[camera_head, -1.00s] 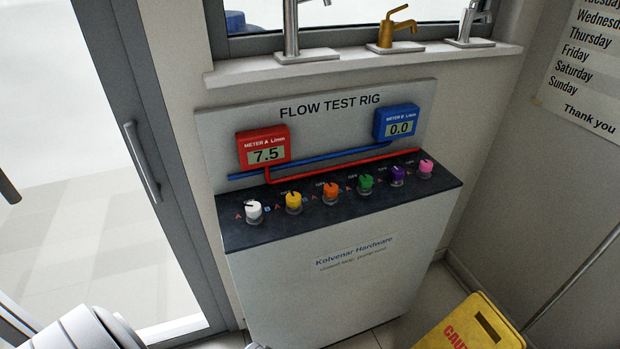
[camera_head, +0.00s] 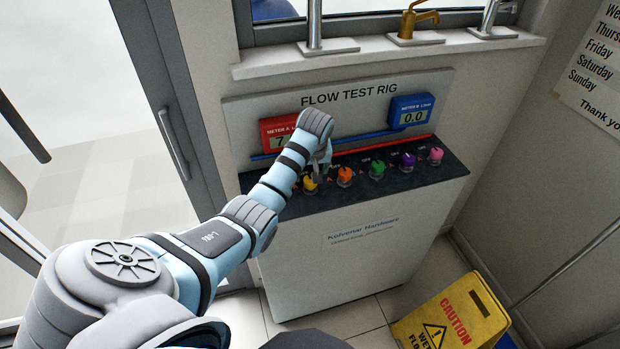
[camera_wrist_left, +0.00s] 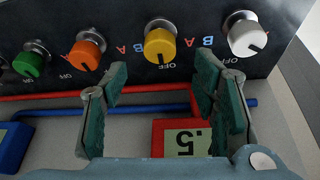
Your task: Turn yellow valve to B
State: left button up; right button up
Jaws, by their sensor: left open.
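The yellow valve (camera_head: 310,183) is a round knob on the rig's dark top, partly covered by my gripper in the head view. In the wrist view, which is upside down, the yellow valve (camera_wrist_left: 160,45) has its dark pointer mark towards the OFF label. A blue B is on its left there and a red A on its right. My left gripper (camera_head: 318,168) is over the rig at the yellow valve. In the wrist view its green-padded fingers (camera_wrist_left: 163,74) are open, with the knob beyond and between the tips, not gripped. My right gripper is not in view.
The white knob (camera_wrist_left: 247,35) and orange knob (camera_head: 344,176) flank the yellow one; green, purple and pink follow. Pipes and red meter A (camera_head: 273,131), partly covered, are behind; blue meter B (camera_head: 411,110) reads 0.0. A yellow caution sign (camera_head: 455,315) stands on the floor.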

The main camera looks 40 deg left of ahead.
aim_at(310, 179)
pick_arm(q)
jog(key=b+x, duration=0.1)
jog(key=x, duration=0.5)
jog(key=shift+w+f+b, duration=0.1)
jog(key=shift+f+b, duration=0.2)
jog(key=shift+r, duration=0.1)
